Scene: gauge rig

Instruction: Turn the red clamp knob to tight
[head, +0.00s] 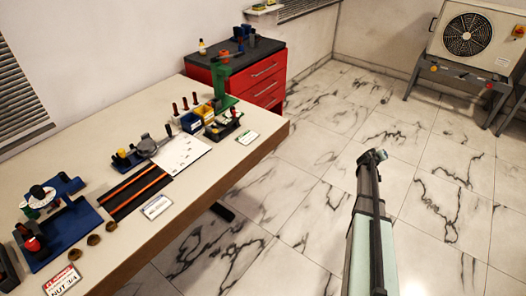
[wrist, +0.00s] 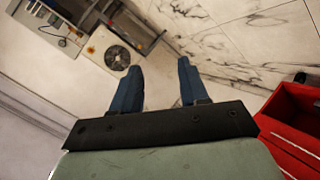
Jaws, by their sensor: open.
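A red knob (head: 33,244), which looks like the clamp knob, sits on a dark mount at the near left end of the bench in the head view. It stands beside a blue fixture (head: 72,232) with a white dial part (head: 40,198). The knob's turn position is too small to read. My gripper (wrist: 157,85) is open and empty in the wrist view, its two blue fingers apart over the floor. In the head view my arm reaches up at the right, off the bench and far from the knob. The knob is not in the wrist view.
The bench (head: 225,182) holds a dark mat with orange strips (head: 135,190), a white sheet (head: 182,152), small bins (head: 204,112) and a green stand (head: 222,95). A red drawer cabinet (head: 265,85) stands behind. A fan unit (head: 466,38) is at the back right. The marble floor is mostly clear.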

